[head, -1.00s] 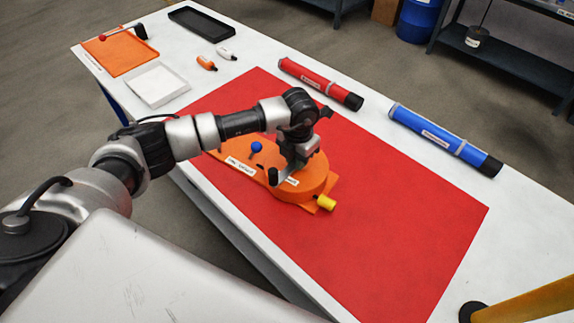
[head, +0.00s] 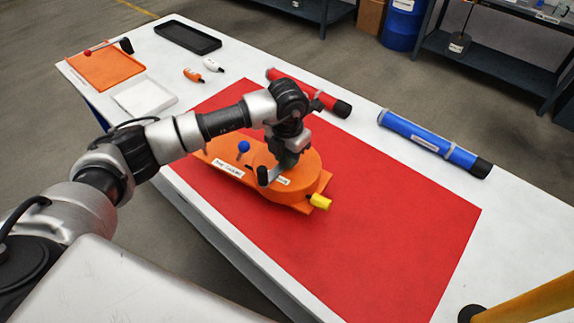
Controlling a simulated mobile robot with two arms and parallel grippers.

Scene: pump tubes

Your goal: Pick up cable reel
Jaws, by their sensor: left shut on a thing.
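The cable reel appears to be the orange body (head: 302,182) above the red mat (head: 400,225). It has a round drum end, a blue knob (head: 243,147), a yellow cap (head: 320,201) and white labels too small to read surely. My left gripper (head: 277,172) comes down over the drum end and is shut on the reel. The grip itself is partly hidden by the wrist and the fingers. The reel seems slightly raised off the mat. My right gripper is not in view.
A red tube (head: 320,97) and a blue tube (head: 425,139) lie along the table's far edge. An orange tray (head: 105,72), a white tray (head: 144,98) and a black tray (head: 188,37) are at the far left. The mat's right part is clear. A yellow bar (head: 530,300) crosses the lower right corner.

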